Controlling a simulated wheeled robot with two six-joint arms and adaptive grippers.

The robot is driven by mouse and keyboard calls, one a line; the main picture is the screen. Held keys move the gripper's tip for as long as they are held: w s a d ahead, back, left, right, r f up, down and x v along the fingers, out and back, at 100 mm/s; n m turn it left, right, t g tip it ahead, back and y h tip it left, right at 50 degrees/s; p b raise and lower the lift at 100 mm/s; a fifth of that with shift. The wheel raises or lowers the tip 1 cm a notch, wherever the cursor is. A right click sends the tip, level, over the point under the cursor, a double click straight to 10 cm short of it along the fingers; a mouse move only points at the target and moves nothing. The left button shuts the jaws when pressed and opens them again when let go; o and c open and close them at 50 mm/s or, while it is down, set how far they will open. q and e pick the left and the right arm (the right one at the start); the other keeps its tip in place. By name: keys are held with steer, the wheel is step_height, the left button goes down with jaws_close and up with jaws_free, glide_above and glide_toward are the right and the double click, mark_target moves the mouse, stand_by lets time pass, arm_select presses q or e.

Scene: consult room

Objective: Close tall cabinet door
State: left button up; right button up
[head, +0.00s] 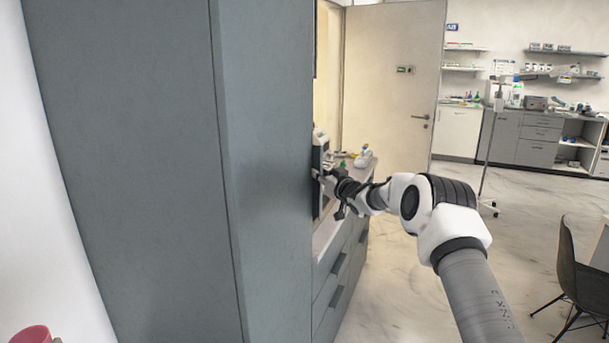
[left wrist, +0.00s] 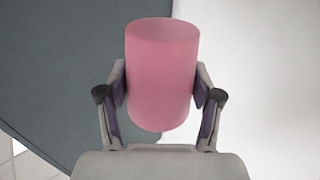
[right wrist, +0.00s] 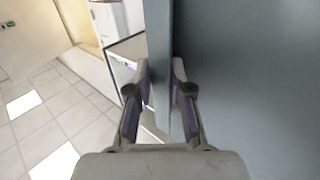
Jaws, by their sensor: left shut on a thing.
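The tall cabinet (head: 125,170) is grey-blue and fills the left of the head view. A vertical seam parts its broad face from a narrower panel (head: 270,170), which looks like its door; how far it stands open is unclear. My right gripper (head: 325,180) is at that panel's right edge. In the right wrist view its fingers (right wrist: 160,90) stand on either side of the panel's edge (right wrist: 160,50); whether both press it is unclear. My left gripper (left wrist: 160,90) is shut on a pink cup (left wrist: 160,60), whose rim shows at the head view's lower left (head: 35,334).
A low drawer unit (head: 340,265) with items on top stands just right of the tall cabinet. A pale room door (head: 395,85) is behind it. A dark chair (head: 580,280) stands at the right. The marble floor (head: 400,280) between them is clear.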

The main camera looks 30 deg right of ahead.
steer(key=o, duration=0.4)
steer(key=shift+w+a+r, duration=0.1)
steer(key=shift+a+r, duration=0.05)
steer(key=shift+a, duration=0.05)
arm_select(q)
steer(key=shift+w+a+f, duration=0.15)
steer(key=shift+w+a, duration=0.05)
arm_select(e)
steer(key=shift+w+a, duration=0.2)
steer(key=shift+w, duration=0.1)
arm_select(q)
steer(key=shift+s, duration=0.1)
arm_select(e)
steer(key=shift+s+d, duration=0.1)
arm_select(q)
steer(key=shift+d, duration=0.1)
arm_select(e)
steer(key=s, duration=0.8)
steer(key=s+a, duration=0.1)
steer(key=s, duration=0.3)
